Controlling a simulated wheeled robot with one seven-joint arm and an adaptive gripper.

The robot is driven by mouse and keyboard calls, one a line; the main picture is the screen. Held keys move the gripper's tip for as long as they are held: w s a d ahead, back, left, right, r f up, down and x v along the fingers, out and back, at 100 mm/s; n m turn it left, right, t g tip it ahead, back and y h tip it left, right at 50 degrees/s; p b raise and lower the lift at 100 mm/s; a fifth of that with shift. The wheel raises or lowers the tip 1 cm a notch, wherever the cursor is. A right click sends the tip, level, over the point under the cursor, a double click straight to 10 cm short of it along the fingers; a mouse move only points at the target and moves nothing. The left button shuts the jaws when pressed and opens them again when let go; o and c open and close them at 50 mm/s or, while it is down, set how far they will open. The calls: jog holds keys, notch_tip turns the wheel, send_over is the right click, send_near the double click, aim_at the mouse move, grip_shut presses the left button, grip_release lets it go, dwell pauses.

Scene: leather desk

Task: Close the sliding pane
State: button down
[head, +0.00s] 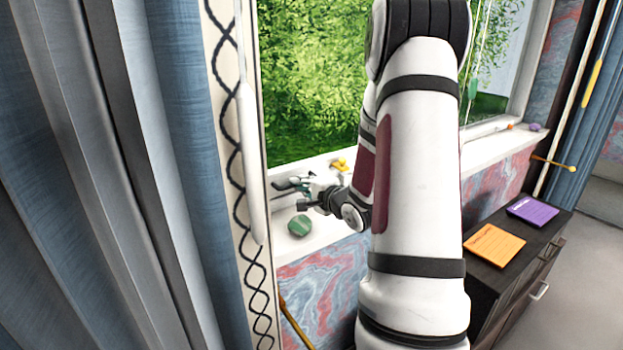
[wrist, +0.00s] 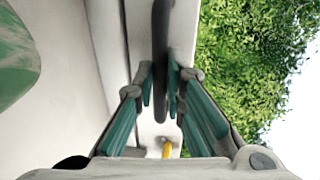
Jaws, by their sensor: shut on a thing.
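The window with the sliding pane (head: 310,90) stands behind my arm, with green leaves showing through the glass. In the wrist view, a dark upright handle (wrist: 160,35) runs along the pane's white frame (wrist: 183,30). My gripper (wrist: 160,88) has its green-padded fingers on both sides of this handle and is shut on it. In the head view my gripper (head: 304,190) is low at the window, just above the sill; the handle is hard to make out there. My arm hides the middle of the window, so I cannot tell how wide the opening is.
A green object (head: 299,226) lies on the white sill (head: 325,232) close to my gripper. A small yellow item (head: 339,164) is behind it. Blue-grey curtains (head: 165,120) hang at left beside a white cord pull (head: 250,160). A dark cabinet (head: 545,255) with orange and purple notes stands at right.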

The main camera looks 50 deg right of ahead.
jog(key=shift+w+a, duration=0.1)
jog(key=shift+a, duration=0.1)
jog(key=c, duration=1.9)
grip_release()
jog(key=shift+a, duration=0.1)
jog(key=shift+c, duration=0.2)
jog(key=v, duration=1.2)
